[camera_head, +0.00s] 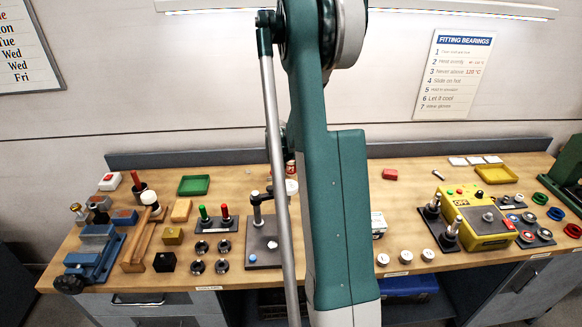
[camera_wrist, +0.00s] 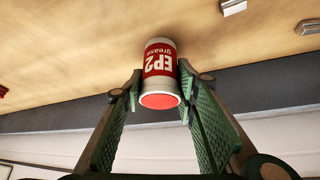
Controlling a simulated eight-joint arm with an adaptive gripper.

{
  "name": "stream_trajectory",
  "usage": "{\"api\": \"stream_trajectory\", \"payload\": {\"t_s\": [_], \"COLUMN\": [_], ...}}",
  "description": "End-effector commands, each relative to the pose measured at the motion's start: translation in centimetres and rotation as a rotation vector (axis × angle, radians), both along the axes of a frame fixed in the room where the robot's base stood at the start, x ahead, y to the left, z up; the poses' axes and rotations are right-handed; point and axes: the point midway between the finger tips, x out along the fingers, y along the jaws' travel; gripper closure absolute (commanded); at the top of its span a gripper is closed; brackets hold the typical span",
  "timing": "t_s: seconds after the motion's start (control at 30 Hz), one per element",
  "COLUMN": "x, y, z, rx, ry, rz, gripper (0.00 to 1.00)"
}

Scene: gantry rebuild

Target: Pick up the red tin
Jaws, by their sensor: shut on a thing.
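The red tin (camera_wrist: 160,60) has a red label reading "EP2 Grease", pale bands and a red end facing the camera. In the wrist view it sits between the two green ribbed fingers of my gripper (camera_wrist: 158,82), which is shut on it. In the head view only a small part of the red tin (camera_head: 291,167) shows beside my arm, towards the back of the bench. My gripper is hidden behind the arm there. I cannot tell whether the tin touches the bench.
The wooden bench (camera_head: 345,262) is crowded on both sides. A green tray (camera_head: 194,185) lies back left, a red block (camera_head: 389,174) back right. A post stand (camera_head: 262,240) stands left of my arm, a yellow box (camera_head: 475,222) further right. The wall (camera_head: 400,60) rises behind.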

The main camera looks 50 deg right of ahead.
Motion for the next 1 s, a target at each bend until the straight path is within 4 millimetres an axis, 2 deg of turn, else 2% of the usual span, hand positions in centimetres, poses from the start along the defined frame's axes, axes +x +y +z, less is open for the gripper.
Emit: {"api": "stream_trajectory", "payload": {"t_s": [0.27,0.47,1.0], "x": [0.0,0.0,0.0], "y": [0.0,0.0,0.0], "z": [0.3,1.7,8.7], "rx": [0.000,0.000,0.000], "ry": [0.000,0.000,0.000], "rz": [0.000,0.000,0.000], "gripper": [0.84,0.84,0.84]}}
